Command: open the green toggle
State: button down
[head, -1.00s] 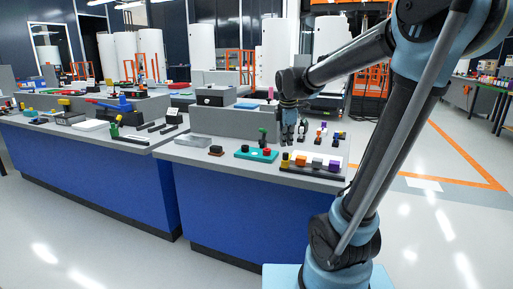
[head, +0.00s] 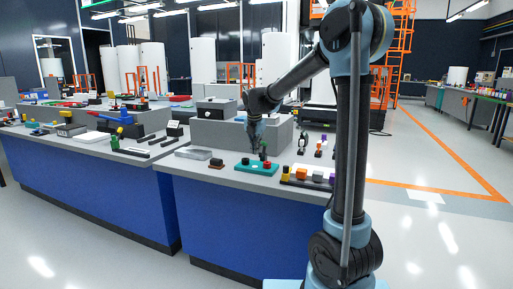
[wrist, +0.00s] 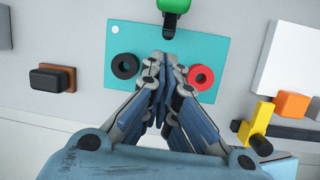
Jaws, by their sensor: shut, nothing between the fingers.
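The green toggle (wrist: 173,5) has a green cap on a black stem and stands at the far edge of a teal plate (wrist: 215,50). In the wrist view its cap is cut off by the top edge. In the head view the toggle (head: 263,148) rises from the plate (head: 246,169), just right of my gripper (head: 255,150). My gripper (wrist: 162,60) is shut and empty over the plate, its tips short of the toggle's stem. A black ring (wrist: 125,66) lies left of the fingers and a red ring (wrist: 201,78) right of them.
A black block on a brown base (wrist: 52,78) sits left of the plate. A yellow lever (wrist: 262,117) and an orange block (wrist: 291,106) stand on a black strip at the right. A grey raised box (head: 228,133) stands behind the plate on the bench.

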aim_at(256, 163)
jog(key=shift+x, duration=3.1)
